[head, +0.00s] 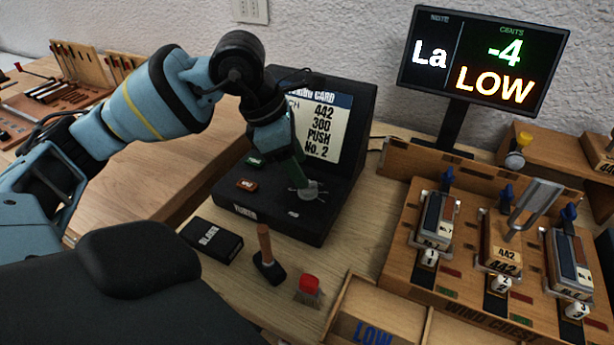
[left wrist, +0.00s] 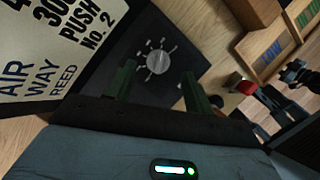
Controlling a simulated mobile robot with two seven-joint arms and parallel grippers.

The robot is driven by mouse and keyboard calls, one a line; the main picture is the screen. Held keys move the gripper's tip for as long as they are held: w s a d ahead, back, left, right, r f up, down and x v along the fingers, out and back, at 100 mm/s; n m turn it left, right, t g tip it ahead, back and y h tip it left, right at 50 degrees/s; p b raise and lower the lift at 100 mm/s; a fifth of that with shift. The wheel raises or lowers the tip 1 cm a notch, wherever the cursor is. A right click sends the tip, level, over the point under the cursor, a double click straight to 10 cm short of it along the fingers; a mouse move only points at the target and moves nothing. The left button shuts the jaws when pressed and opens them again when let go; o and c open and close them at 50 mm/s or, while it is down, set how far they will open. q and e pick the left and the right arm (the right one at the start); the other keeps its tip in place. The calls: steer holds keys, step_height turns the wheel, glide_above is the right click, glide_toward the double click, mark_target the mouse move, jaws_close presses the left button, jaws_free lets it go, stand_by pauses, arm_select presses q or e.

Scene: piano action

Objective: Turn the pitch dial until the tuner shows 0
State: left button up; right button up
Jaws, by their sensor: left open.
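The pitch dial is a grey round knob (head: 311,190) with tick marks around it, on the sloping top of a black console (head: 262,215). The left wrist view shows the knob (left wrist: 158,62) whole, just beyond my fingertips. My left gripper (head: 301,172) is over the dial; in the wrist view its green fingers (left wrist: 158,82) are spread apart, one to each side of the knob's line, with nothing between them. Contact with the knob cannot be told. The tuner screen (head: 483,55) reads "La", "-4" cents and "LOW". My right gripper is not in view.
A card (head: 325,125) reading 442, 300, PUSH No. 2 stands behind the dial. The wind chest (head: 478,320) with several reed blocks stands right.

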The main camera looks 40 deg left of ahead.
arm_select(q)
steer(key=shift+x, duration=2.15)
steer(key=c, duration=1)
